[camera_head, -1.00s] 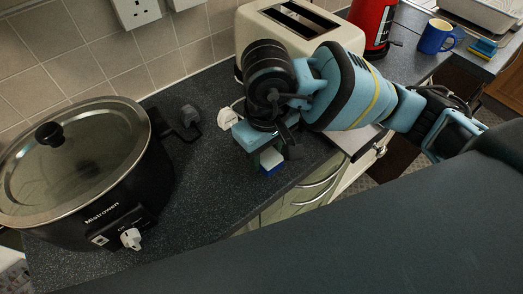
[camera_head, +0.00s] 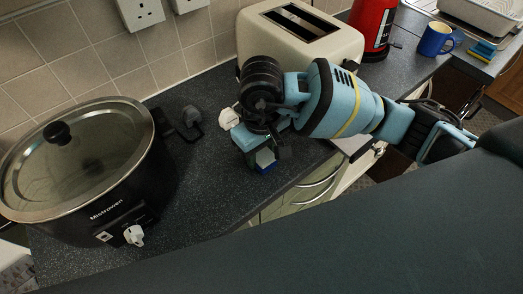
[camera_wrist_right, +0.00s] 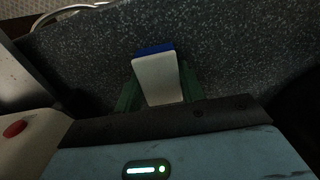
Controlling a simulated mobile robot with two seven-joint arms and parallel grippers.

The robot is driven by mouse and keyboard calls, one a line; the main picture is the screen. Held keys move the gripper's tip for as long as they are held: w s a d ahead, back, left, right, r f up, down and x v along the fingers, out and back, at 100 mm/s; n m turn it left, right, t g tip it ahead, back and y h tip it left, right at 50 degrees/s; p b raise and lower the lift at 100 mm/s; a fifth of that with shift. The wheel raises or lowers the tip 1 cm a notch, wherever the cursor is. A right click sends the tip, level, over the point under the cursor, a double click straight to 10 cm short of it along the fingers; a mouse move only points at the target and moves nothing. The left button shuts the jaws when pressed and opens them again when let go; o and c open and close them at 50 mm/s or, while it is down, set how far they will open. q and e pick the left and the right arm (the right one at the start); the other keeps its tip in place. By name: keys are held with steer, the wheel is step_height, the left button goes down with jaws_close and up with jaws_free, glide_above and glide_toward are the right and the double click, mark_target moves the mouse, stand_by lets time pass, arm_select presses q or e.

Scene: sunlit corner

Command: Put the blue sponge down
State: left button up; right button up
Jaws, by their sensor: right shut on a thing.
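The blue sponge, blue on one side and white on the other, is held in my right gripper. In the head view its small visible part (camera_head: 266,167) shows under my right gripper (camera_head: 261,158), close over the dark worktop (camera_head: 215,185). The right wrist view shows the sponge's white face (camera_wrist_right: 158,80) and blue edge between the green fingers of the right gripper (camera_wrist_right: 160,95), which are shut on it. I cannot tell whether the sponge touches the worktop. My left gripper is not in view.
A black slow cooker (camera_head: 140,190) stands at left. A cream toaster (camera_head: 325,45) is behind my right arm. A red appliance (camera_head: 371,25), a blue mug (camera_head: 435,38) and a blue-yellow item (camera_head: 484,48) are farther right. Worktop between cooker and gripper is mostly clear; its front edge is close.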

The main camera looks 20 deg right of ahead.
mark_target(261, 153)
steer(key=shift+f, duration=0.1)
steer(key=shift+f, duration=0.1)
steer(key=o, duration=1)
step_height(261, 153, up, 12)
steer(key=shift+r, duration=0.25)
